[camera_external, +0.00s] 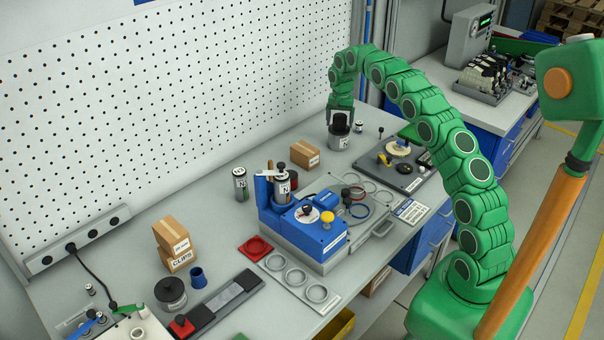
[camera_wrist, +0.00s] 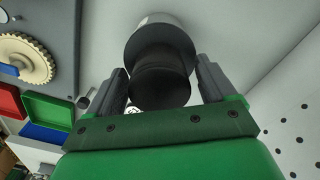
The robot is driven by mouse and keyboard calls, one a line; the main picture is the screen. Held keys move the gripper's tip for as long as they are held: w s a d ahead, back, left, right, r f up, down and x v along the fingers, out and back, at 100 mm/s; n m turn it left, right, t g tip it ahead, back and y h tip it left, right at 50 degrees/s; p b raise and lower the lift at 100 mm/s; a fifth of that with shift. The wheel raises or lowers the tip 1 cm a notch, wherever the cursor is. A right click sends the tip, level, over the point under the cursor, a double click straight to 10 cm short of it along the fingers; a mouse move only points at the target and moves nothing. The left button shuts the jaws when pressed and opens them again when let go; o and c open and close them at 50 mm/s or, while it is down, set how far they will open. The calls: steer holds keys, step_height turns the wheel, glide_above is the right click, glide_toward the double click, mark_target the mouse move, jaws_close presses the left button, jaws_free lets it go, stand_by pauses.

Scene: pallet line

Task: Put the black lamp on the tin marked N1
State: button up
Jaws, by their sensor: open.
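A black lamp (camera_external: 340,122) with a narrow round top over a wider dark rim stands upright on a grey tin (camera_external: 339,143) at the far end of the bench. The tin's label starts with N; its digit is too small to read. My gripper (camera_external: 340,112) is open, pointing down at the lamp. In the wrist view the lamp (camera_wrist: 160,82) sits between the two fingers of my gripper (camera_wrist: 162,80), with a visible gap on the right. Another tin (camera_external: 240,184) with an N label stands by the pegboard.
A cardboard box (camera_external: 305,155) stands left of the lamp. A small battery-like can (camera_external: 358,127) and a dark board with a cream gear (camera_external: 398,149) lie to its right. The blue fixture (camera_external: 317,235) stands mid-bench. Stacked boxes (camera_external: 177,257) stand nearer.

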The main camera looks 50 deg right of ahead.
mark_target(340, 116)
step_height(340, 116, up, 12)
steer(key=shift+f, duration=0.1)
stand_by(0.5)
steer(key=shift+r, duration=0.2)
steer(key=s+a+r+n, duration=0.3)
steer(key=s+a+r, duration=0.1)
steer(key=s+a, duration=0.6)
steer(key=s+a+r+n, duration=0.2)
steer(key=s+a+r, duration=0.2)
steer(key=s+a, duration=0.55)
steer(key=s+a+f+n, duration=0.2)
steer(key=s+f, duration=0.1)
steer(key=s, duration=0.9)
steer(key=s+a+f+n+g, duration=0.1)
steer(key=s+a+f+n, duration=0.1)
steer(key=s, duration=1)
steer(key=s+a+f+n, duration=0.2)
steer(key=s+a+f, duration=0.1)
steer(key=s, duration=1)
steer(key=shift+a+f+g, duration=0.2)
steer(key=shift+f+g, duration=0.2)
